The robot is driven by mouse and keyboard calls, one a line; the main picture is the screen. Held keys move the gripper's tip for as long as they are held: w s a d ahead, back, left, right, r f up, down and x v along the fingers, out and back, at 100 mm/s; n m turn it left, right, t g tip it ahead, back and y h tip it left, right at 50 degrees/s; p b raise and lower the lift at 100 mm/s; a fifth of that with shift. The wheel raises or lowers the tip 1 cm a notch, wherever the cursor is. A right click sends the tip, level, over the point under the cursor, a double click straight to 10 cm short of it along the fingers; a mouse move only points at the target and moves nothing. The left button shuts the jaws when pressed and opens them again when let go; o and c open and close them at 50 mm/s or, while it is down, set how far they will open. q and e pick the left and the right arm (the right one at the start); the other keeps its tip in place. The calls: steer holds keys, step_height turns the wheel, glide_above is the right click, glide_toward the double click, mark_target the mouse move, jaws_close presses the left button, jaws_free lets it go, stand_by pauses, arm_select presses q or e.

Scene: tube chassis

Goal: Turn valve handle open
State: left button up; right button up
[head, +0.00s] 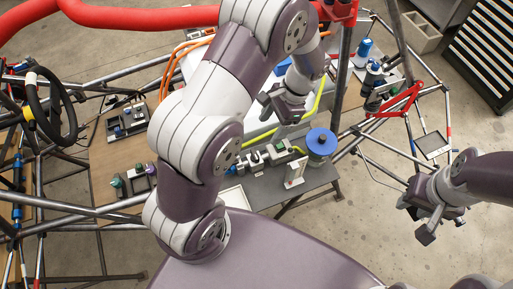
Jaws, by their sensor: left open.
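I cannot tell for sure which part is the valve handle. A row of small grey and green fittings (268,156), joined to a yellow-green hose, sits on the dark grey bench top. A blue round-topped part (321,142) stands at the right end of this row. My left gripper (282,106) is open and empty above and behind the fittings, and my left arm hides much of the middle. My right gripper (422,217) is open and empty over the floor at the right, away from the bench.
A red angular bar (400,101) is on the tube frame at the right. A thick red tube (110,17) crosses the top left. A black steering wheel (50,108) is at the left. Metal tubes surround the bench. The floor at the lower right is clear.

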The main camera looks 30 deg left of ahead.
mark_target(255, 153)
arm_select(q)
steer(key=p+x, duration=0.2)
steer(key=x, duration=0.9)
steer(key=shift+w+d+p, duration=0.1)
steer(key=shift+w+p, duration=0.05)
steer(key=shift+p, duration=0.2)
steer(key=shift+f, duration=0.4)
steer(key=c, duration=1.1)
